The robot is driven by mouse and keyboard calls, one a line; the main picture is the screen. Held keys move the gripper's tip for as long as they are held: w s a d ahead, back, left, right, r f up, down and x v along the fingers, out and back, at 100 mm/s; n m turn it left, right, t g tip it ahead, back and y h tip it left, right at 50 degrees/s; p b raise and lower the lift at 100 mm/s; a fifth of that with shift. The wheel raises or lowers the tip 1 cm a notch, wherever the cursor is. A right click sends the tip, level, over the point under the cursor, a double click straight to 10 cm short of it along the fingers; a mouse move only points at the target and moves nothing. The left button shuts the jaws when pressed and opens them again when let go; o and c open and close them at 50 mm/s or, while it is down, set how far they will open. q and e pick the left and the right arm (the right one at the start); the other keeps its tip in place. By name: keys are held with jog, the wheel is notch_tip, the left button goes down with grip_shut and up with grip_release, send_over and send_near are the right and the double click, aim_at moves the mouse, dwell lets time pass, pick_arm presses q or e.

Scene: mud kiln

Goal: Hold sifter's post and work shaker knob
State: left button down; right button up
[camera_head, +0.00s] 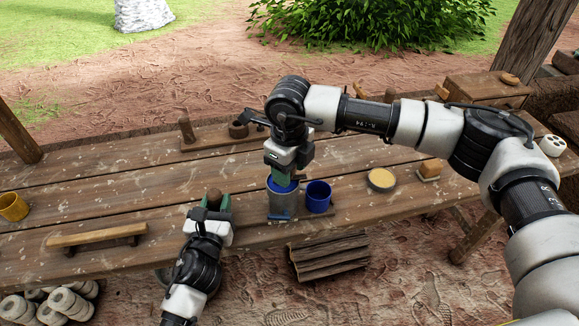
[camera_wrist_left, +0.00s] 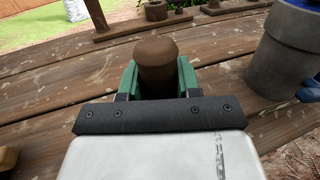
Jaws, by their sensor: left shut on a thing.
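My left gripper (camera_head: 214,203) is shut on an upright brown rounded post (camera_wrist_left: 157,62), which stands between its green fingers in the left wrist view. The post's top (camera_head: 214,194) also shows in the head view. A grey and blue cylindrical vessel (camera_head: 281,210) stands to the right of the post, and its grey side (camera_wrist_left: 283,62) shows at the right of the left wrist view. My right gripper (camera_head: 280,178) points down into the vessel's blue mouth. Its fingertips and any knob there are hidden, so I cannot tell what it touches.
A blue mug (camera_head: 318,197) stands close to the vessel's right. A round yellow-topped dish (camera_head: 381,180) lies farther right on the wooden table (camera_head: 120,205). A wooden bar (camera_head: 97,235) lies at left, and a rack with pegs (camera_head: 205,140) is behind. The left tabletop has free room.

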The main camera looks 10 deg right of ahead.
aim_at(272, 182)
grip_shut()
jog(key=shift+a, duration=1.85)
jog(key=shift+o, duration=0.9)
grip_release()
jog(key=shift+d, duration=0.1)
notch_tip(272, 182, up, 12)
